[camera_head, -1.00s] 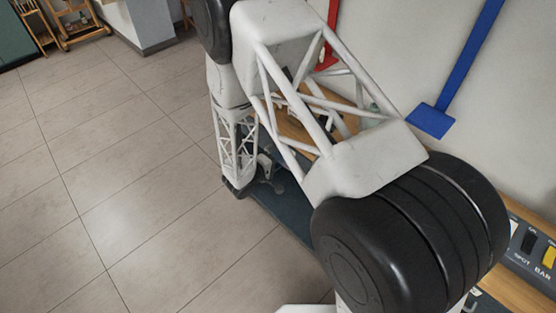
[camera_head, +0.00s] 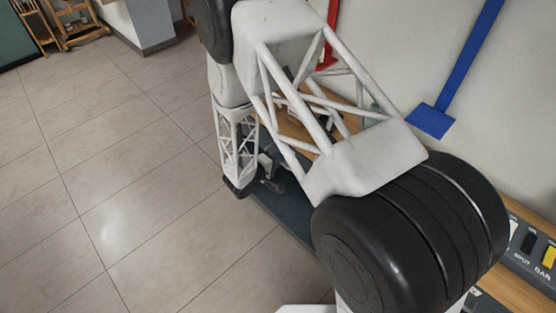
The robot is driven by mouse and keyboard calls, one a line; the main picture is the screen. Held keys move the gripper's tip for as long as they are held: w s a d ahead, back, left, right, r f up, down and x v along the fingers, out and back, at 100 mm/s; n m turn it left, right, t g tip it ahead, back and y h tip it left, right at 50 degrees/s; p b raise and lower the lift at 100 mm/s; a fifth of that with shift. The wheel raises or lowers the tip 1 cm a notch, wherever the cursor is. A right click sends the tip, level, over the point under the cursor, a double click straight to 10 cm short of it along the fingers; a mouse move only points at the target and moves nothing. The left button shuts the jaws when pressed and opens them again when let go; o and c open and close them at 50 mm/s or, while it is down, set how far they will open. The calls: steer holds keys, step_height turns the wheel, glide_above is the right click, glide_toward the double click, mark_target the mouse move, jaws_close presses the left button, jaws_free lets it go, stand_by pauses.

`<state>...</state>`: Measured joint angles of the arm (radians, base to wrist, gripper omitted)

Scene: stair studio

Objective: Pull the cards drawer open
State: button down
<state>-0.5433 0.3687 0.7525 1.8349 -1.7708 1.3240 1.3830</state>
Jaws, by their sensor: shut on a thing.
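The dark blue-grey front of a cabinet (camera_head: 291,222) runs along below the wooden top, behind my arm. My gripper (camera_head: 270,183) is small in the view, at the left end of this front and just right of my black wrist. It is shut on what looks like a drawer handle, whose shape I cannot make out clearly. My arm's white lattice link covers much of the cabinet. No cards label is readable, and I cannot tell how far any drawer stands out.
A wooden top (camera_head: 293,126) shows through my arm's lattice. A switch panel (camera_head: 530,245) marked "SPOT" and "BAR" is at the right edge. A blue bracket (camera_head: 432,120) and a red one (camera_head: 328,55) are on the wall. The tiled floor (camera_head: 120,190) at left is clear.

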steer(key=shift+s+a, duration=0.1)
steer(key=shift+a, duration=0.05)
steer(key=f+v, duration=0.2)
steer(key=v, duration=0.7)
steer(key=f+v, duration=0.2)
steer(key=v, duration=0.8)
steer(key=shift+s+a, duration=0.5)
steer(key=shift+s, duration=0.05)
steer(key=c, duration=1.2)
jaws_free()
steer(key=v, duration=0.7)
steer(key=shift+s+a, duration=0.25)
steer(key=shift+r, duration=0.1)
